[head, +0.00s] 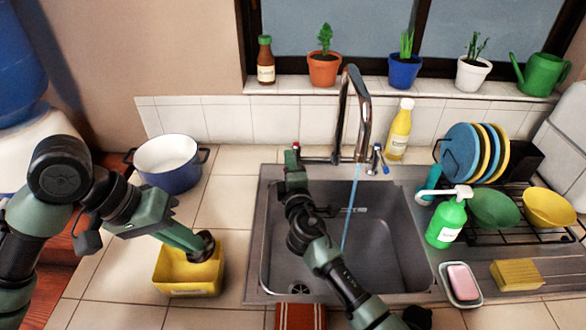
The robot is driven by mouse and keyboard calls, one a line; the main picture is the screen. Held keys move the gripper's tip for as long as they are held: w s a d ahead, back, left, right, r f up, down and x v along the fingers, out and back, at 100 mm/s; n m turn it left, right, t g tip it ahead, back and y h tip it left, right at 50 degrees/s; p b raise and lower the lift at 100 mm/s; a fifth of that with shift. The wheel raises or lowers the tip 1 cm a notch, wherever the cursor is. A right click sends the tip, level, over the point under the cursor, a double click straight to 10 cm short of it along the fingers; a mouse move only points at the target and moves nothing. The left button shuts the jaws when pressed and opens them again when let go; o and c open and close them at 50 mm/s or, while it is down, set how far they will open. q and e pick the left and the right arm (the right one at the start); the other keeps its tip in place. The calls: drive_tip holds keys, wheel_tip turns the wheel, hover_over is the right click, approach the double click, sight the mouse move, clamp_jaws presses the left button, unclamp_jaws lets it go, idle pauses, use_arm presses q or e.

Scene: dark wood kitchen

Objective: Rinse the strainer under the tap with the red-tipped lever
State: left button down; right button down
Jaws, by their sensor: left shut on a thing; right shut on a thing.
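The tap (353,100) stands behind the sink (390,235), and a thin blue stream of water (350,205) falls from it into the basin. The red-tipped lever (296,147) is left of the spout; a blue-tipped lever (377,157) is on the right. My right gripper (295,160) is shut at the red-tipped lever, its fingers hiding most of it. My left gripper (198,248) is shut on a small dark round thing, which looks like the strainer (206,243), at the yellow tub (190,285). The strainer is left of the sink, away from the water.
A white and blue pot (168,160) stands behind the yellow tub. My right arm crosses the basin.

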drive_tip(key=shift+f, duration=0.15)
drive_tip(key=c, duration=1.4)
unclamp_jaws()
drive_tip(key=shift+o, duration=0.2)
use_arm(q)
drive_tip(key=shift+f, duration=0.35)
use_arm(e)
drive_tip(key=s+d, duration=0.2)
drive_tip(key=s, duration=1)
